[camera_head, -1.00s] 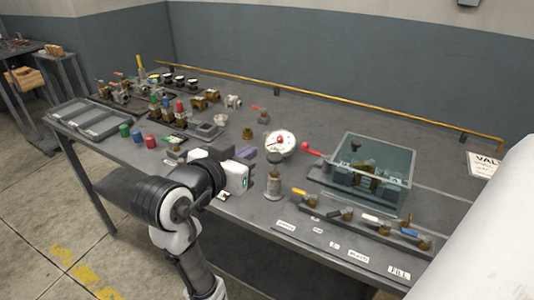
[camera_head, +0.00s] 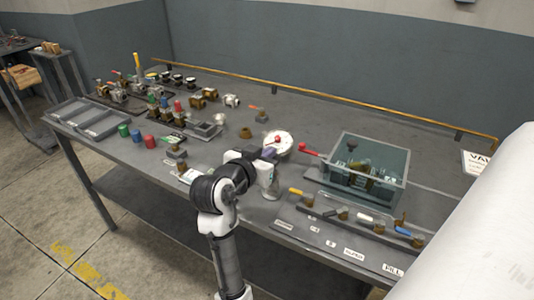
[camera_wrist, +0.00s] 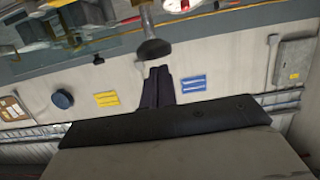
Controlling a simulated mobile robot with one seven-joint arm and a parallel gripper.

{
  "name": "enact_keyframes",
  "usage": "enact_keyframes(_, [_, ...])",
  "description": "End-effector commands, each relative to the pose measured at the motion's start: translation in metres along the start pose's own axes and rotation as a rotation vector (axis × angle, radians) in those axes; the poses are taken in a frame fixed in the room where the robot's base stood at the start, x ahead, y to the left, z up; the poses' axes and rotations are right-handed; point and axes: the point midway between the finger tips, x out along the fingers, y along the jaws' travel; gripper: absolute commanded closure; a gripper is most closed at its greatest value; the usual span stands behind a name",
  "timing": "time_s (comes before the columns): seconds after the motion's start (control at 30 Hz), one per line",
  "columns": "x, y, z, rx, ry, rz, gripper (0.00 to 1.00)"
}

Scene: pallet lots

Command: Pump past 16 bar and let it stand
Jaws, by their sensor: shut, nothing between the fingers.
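A white round gauge (camera_head: 279,142) stands mid-bench; my gripper partly covers its lower left, and its reading is too small to make out. A red-knobbed lever (camera_head: 308,149) reaches left from the teal see-through tank (camera_head: 398,165), which has brass and dark parts inside. My gripper (camera_head: 270,154) is just in front of the gauge, left of the red knob. In the wrist view my dark fingers (camera_wrist: 158,72) are together with nothing between them. A dark rounded knob on a metal rod (camera_wrist: 153,49) shows just beyond their tips; I cannot tell whether they touch.
Valves with yellow (camera_head: 297,191), black, white and blue handles line the right front, with paper labels before them. Several fittings (camera_head: 200,97), coloured caps (camera_head: 136,135) and grey trays (camera_head: 75,112) fill the left. A yellow pipe (camera_head: 350,103) runs along the back edge.

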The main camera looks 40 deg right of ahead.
Motion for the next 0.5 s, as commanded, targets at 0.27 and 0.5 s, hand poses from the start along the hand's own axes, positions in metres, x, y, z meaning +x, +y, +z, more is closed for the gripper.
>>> enact_keyframes(0.27, [0.0008,0.0000,0.0045,-0.001,0.000,0.000,1.00])
enact_keyframes(0.5, [0.0018,-0.0001,0.0092,-0.001,-0.001,0.000,1.00])
